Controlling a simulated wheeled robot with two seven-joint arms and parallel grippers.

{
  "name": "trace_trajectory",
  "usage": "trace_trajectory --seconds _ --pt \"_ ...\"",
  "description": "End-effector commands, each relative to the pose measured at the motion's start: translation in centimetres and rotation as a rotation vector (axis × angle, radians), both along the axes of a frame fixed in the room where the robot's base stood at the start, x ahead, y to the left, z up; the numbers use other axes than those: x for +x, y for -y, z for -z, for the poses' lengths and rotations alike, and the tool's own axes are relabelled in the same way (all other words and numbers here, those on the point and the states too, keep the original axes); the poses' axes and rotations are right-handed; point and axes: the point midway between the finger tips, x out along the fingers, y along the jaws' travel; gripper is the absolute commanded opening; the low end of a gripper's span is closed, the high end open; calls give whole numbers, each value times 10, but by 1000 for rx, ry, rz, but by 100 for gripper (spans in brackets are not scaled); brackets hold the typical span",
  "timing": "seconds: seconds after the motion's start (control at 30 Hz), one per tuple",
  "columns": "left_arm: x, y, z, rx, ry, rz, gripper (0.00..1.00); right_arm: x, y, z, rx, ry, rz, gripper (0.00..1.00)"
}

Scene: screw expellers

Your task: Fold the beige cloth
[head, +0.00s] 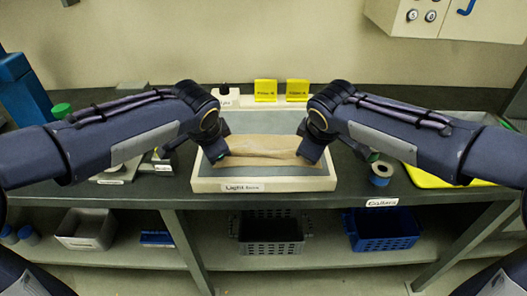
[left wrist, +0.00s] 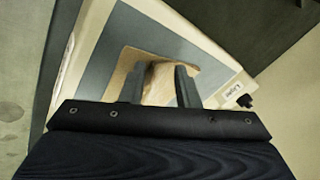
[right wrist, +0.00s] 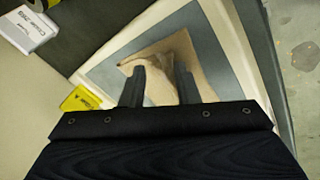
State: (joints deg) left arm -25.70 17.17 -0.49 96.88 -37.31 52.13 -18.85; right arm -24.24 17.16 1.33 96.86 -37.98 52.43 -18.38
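The beige cloth (head: 265,148) lies in a shallow tray with a grey-blue floor, with a raised ridge along it. My left gripper (head: 216,157) is at its left end and my right gripper (head: 311,155) at its right end, both pointing down. In the left wrist view the fingers (left wrist: 160,85) stand apart, with pale raised cloth (left wrist: 158,72) showing between them. In the right wrist view the fingers (right wrist: 161,84) also stand apart, with bunched cloth (right wrist: 178,50) between and beyond them. Whether the finger pads touch the cloth is hidden.
The tray (head: 210,184) has a pale rim and a front label. Two yellow blocks (head: 266,91) stand behind it. A grey roll (head: 380,174) and a yellow tray (head: 430,180) are at right. A dark bin (head: 268,236) and a blue bin (head: 382,230) stand on the lower shelf.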

Motion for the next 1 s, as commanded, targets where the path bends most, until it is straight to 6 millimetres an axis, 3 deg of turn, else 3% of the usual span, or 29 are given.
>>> trace_trajectory --seconds 0.37,1.0 --pt "-3 2 -4 -2 -4 3 40 -3 -2 -4 2 -4 -4 40" --pt "-57 2 -85 -4 0 5 40 -57 -2 -85 4 0 -5 40"
